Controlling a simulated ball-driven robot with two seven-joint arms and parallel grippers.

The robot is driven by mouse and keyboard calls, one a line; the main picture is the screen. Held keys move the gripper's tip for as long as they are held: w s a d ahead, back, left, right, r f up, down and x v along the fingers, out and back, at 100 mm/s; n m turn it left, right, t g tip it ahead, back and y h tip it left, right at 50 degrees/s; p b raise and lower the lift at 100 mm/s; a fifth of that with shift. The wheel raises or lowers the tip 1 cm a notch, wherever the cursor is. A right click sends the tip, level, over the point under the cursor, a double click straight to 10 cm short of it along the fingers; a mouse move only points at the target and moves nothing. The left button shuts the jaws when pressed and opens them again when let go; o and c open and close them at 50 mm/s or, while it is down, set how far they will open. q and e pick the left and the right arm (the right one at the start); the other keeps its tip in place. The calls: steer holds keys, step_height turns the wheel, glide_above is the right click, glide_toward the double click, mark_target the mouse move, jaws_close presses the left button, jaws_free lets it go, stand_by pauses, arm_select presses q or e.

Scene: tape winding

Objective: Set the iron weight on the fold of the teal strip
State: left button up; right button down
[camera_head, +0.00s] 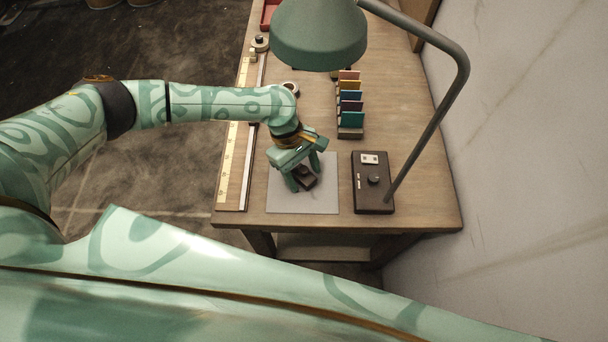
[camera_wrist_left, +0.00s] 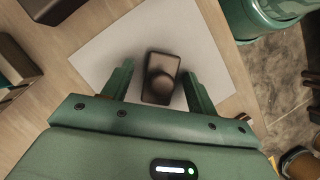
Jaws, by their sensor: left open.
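The iron weight, a small dark block with a round knob on top, is on the grey mat (camera_head: 325,197) in the head view (camera_head: 309,183). It also shows in the left wrist view (camera_wrist_left: 160,92). My left gripper (camera_head: 302,178) is over it, fingers pointing down. In the wrist view its fingers (camera_wrist_left: 157,74) are open, one on each side of the weight, with gaps between. I see no folded teal strip on the mat; whether one lies under the weight is hidden. A teal card (camera_head: 351,119) stands in the rack. My right gripper is not in view.
A dark control box (camera_head: 372,193) with a knob stands right of the mat. The rack (camera_head: 350,133) of coloured cards is behind it. A green lamp (camera_head: 320,35) hangs over the bench. A long ruler (camera_head: 232,150) runs along the left edge. A small roll (camera_head: 290,88) lies behind my arm.

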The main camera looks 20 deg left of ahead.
arm_select(q)
steer(key=shift+r, duration=0.1)
steer(key=c, duration=1.2)
jaws_close()
steer(key=shift+r, duration=0.15)
